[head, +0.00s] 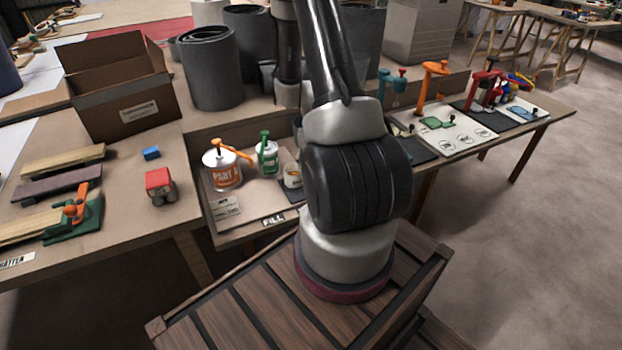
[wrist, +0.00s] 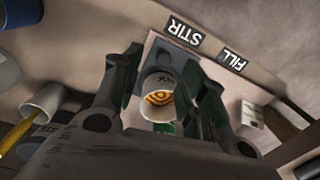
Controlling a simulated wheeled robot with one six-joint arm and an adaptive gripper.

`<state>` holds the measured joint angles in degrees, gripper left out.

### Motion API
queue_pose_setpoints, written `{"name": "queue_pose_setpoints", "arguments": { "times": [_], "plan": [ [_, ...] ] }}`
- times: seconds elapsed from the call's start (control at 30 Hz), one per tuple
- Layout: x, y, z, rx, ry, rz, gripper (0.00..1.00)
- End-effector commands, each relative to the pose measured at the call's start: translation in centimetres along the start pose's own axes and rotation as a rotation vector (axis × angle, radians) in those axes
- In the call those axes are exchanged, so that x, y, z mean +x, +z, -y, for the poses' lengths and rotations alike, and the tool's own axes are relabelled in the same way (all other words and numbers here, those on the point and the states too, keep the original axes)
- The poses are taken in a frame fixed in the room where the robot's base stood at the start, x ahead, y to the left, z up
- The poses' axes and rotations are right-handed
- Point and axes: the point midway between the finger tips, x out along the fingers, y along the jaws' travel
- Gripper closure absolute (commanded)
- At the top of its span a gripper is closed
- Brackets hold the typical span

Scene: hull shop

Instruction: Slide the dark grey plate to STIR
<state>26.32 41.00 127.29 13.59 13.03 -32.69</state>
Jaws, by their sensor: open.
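The dark grey plate (wrist: 184,58) lies on the bench with a white cup (wrist: 158,84) on it. The cup holds an orange and white swirl. In the wrist view the plate's edge is beside the STIR label (wrist: 183,32), and the FILL label (wrist: 232,60) is to the right. In the head view the cup (head: 292,177) and part of the plate (head: 287,193) show left of my arm, which hides the rest. My gripper (wrist: 169,92) is open, its fingers on either side of the cup; contact cannot be told.
The orange-labelled paint can (head: 222,168) and a green bottle (head: 267,155) with pumps stand left of the cup. The wrist view shows another white cup (wrist: 42,102) with a yellow stick. A cardboard box (head: 120,90) and grey bins (head: 210,70) stand behind.

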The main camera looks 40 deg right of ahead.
Motion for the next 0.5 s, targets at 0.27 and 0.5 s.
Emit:
{"name": "queue_pose_setpoints", "arguments": {
  "times": [0.27,0.5],
  "plan": [
    [-4.9,0.0,-0.1,0.002,0.0,-0.001,0.58],
    [-5.8,0.1,-0.1,0.002,0.0,0.001,0.58]
  ]
}}
